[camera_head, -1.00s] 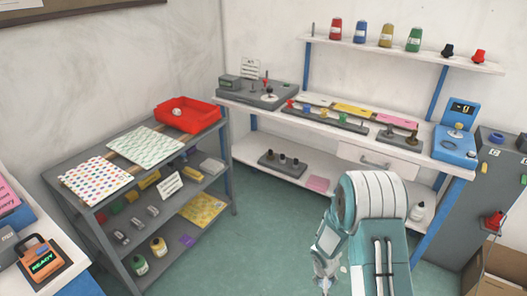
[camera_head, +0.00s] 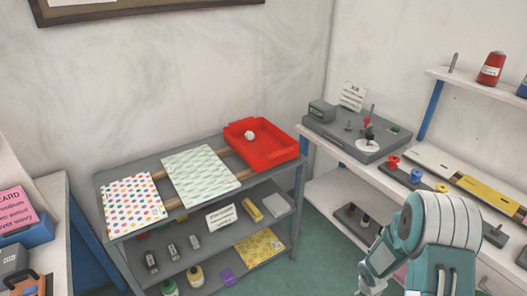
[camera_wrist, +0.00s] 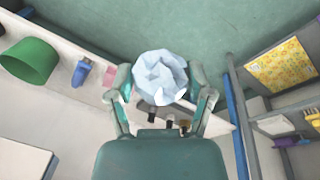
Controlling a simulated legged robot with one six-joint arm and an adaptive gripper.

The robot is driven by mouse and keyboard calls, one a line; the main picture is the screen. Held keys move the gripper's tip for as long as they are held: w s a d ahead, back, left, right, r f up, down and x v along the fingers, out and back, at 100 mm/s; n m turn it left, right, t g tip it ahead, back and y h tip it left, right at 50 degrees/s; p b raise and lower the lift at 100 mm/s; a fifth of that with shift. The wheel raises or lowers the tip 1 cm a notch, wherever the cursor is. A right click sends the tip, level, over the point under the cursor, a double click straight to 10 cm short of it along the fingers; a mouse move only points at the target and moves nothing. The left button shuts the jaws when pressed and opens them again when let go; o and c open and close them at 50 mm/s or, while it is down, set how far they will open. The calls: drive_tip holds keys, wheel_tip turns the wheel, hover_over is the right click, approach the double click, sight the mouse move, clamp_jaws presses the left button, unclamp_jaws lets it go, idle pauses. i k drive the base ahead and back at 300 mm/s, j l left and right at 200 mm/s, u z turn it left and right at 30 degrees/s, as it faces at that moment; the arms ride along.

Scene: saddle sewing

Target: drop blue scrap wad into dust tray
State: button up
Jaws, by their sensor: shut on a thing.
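My gripper (camera_wrist: 162,80) is shut on a pale blue crumpled wad (camera_wrist: 160,70) in the wrist view. The wad sits between the two fingers, above the floor. In the head view, my arm is at the lower right, and the wad does not show clearly there. A red open tray (camera_head: 281,160), which looks like the dust tray, stands on the right end of the grey shelf unit's top. A small white wad (camera_head: 249,135) lies inside it. My arm is to the right of the tray and apart from it.
The grey shelf unit (camera_head: 160,235) carries two patterned sheets left of the tray, with spools and small items on lower shelves. A white workbench (camera_head: 330,150) with a grey device (camera_head: 350,135) stands right of the tray.

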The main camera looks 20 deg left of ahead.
sight(262, 147)
drive_tip(key=i+l+u, duration=0.15)
drive_tip(key=i+u, duration=0.3)
drive_tip(key=i+l+u, duration=0.25)
drive_tip(key=u, duration=0.2)
drive_tip(key=i+l+u, duration=0.25)
drive_tip(key=u, duration=0.2)
drive_tip(key=l, duration=0.1)
